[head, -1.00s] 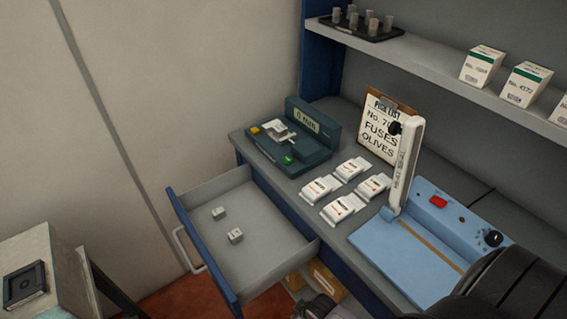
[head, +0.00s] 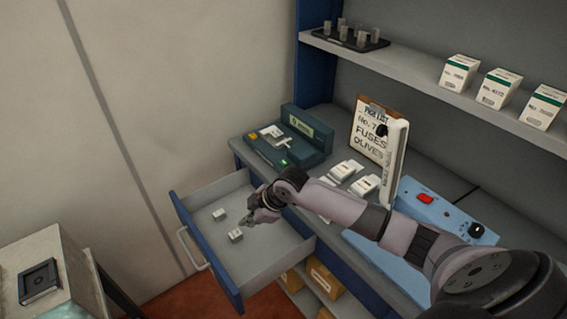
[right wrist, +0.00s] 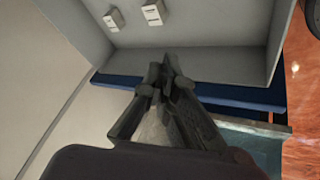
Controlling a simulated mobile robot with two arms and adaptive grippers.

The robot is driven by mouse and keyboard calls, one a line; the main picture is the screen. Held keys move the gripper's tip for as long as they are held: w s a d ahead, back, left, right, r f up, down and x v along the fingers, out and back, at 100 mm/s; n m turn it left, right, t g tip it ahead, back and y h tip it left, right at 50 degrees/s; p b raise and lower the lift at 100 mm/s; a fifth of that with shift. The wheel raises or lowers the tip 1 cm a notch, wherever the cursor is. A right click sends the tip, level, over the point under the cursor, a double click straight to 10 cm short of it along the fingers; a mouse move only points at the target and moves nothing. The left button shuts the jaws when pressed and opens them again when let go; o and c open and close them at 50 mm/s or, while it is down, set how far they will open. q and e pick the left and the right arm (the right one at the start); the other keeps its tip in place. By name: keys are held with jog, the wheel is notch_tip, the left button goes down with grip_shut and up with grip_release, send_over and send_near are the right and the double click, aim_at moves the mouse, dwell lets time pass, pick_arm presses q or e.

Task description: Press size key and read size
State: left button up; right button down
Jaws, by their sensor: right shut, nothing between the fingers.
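The dark green measuring device (head: 314,160) stands at the far left end of the counter. It has a small display (head: 301,127) whose reading is too small to make out. A yellow key (head: 253,135) is at its left and a bright green key (head: 284,162) at its near right corner. My right gripper (head: 250,214) is shut and empty above the open drawer, in front of the device and apart from it. Its shut fingers also show in the right wrist view (right wrist: 168,68). My left gripper is not in view.
The open drawer (head: 207,282) holds two small white blocks (head: 219,214) (head: 236,235). White packets (head: 346,170) lie on the counter beside my forearm. A clipboard (head: 370,125) and the blue sealer (head: 425,214) stand farther right. A shelf (head: 400,72) hangs above.

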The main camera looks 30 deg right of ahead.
jog(key=w+d+r+t, duration=0.1)
jog(key=w+d+r, duration=0.6)
jog(key=w+d, duration=0.15)
notch_tip(320, 180, up, 8)
jog(key=t+h, duration=0.1)
jog(key=t, duration=0.1)
send_over(283, 163)
jog(key=shift+s+r+m, duration=0.1)
jog(key=shift+r+m, duration=0.1)
jog(key=shift+m, duration=0.1)
notch_tip(283, 163, down, 8)
jog(key=b, duration=0.6)
jog(key=shift+r, duration=0.25)
jog(key=shift+f+b, duration=0.35)
jog(key=shift+f, duration=0.35)
jog(key=shift+f, duration=0.1)
jog(key=shift+f, duration=0.3)
